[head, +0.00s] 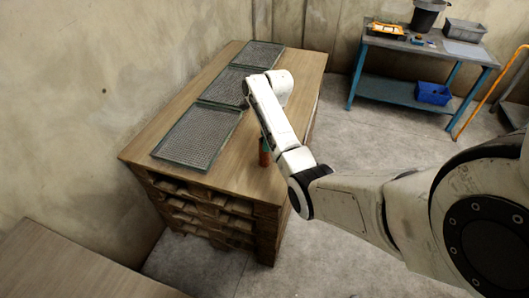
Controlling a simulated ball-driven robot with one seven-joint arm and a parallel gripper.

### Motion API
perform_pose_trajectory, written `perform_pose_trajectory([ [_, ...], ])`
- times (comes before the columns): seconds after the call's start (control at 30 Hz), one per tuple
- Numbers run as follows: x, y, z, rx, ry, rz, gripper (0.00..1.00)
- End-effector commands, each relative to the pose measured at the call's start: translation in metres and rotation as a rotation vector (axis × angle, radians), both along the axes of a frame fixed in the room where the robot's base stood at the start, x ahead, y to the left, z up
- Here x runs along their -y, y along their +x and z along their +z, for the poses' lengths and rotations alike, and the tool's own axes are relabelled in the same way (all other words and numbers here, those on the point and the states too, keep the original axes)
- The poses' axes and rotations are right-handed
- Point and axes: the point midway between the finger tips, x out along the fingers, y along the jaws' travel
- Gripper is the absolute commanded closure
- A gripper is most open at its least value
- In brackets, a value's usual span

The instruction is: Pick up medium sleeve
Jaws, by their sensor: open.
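A small orange-red upright piece (264,157) with a darker upper part stands on the wooden workbench (200,188), near its right edge. My arm partly hides it, and I cannot tell whether it is the medium sleeve. No other sleeve can be made out. My arm reaches over the bench from the right, and its wrist bends over near the middle and far trays. My gripper does not show; the arm's end links hide it.
Three wire-mesh trays, near (198,137), middle (225,87) and far (258,55), lie in a row along the bench's left side. A blue-legged table (420,46) with bins stands at the back right. Another wooden surface (60,265) is at the lower left. The bench's near end is bare.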

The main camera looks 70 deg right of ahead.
Motion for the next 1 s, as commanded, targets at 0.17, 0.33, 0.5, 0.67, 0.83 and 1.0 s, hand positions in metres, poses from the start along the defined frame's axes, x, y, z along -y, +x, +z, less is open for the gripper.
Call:
perform_pose_trajectory([
  [0.17, -0.004, 0.003, -0.024, -0.004, 0.003, 0.002, 0.29],
  [0.33, -0.005, 0.006, -0.044, -0.002, 0.002, 0.001, 0.29],
  [0.5, -0.005, 0.007, -0.048, 0.000, 0.001, 0.002, 0.29],
  [0.67, -0.005, 0.007, -0.048, 0.000, 0.001, 0.002, 0.32],
  [0.83, -0.005, 0.007, -0.048, 0.000, 0.001, 0.002, 0.48],
  [1.0, -0.005, 0.007, -0.048, 0.000, 0.001, 0.002, 0.64],
])
